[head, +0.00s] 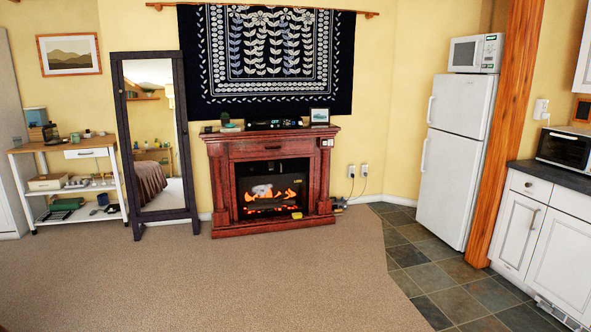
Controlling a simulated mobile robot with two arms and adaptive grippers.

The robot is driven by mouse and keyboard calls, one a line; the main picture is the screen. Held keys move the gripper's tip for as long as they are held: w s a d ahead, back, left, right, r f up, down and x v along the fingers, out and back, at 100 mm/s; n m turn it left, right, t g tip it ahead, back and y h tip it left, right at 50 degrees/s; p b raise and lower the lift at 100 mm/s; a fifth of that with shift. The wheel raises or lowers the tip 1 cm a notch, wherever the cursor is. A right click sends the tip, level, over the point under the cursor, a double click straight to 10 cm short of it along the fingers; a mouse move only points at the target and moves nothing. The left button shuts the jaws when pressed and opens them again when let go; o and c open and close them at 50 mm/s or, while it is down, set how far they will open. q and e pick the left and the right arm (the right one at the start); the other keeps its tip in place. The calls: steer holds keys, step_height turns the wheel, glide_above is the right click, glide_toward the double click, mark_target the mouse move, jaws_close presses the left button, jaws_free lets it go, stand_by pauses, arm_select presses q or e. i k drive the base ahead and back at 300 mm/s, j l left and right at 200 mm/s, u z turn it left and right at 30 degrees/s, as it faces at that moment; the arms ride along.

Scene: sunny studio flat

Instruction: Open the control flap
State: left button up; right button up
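An electric fireplace (217,178) in a dark red wooden surround stands against the yellow wall, near the middle of the head view. Its firebox (272,187) shows orange flames. A wide horizontal panel (270,148) runs under the mantel, above the firebox; it looks flush and closed. I cannot tell from this distance whether this panel or another part is the control flap. A small white item (327,143) is on the upper right of the surround. Neither of my grippers is in view.
Open carpet (230,280) lies in front of the fireplace, with slate tiles (440,275) to its right. A standing mirror (155,140) and white shelf cart (75,185) are on the left. A white fridge (455,160), wooden post (508,130) and kitchen cabinets (545,235) are on the right.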

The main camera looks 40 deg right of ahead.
mark_target(300, 165)
steer(key=i+l+z, duration=0.3)
steer(key=i+l, duration=0.2)
steer(key=i+l+z, duration=0.35)
steer(key=i, duration=0.3)
steer(key=i+l+z, duration=0.15)
steer(key=i+z, duration=0.15)
steer(key=i, duration=0.3)
steer(key=i+z, duration=0.3)
steer(key=i, duration=2.2)
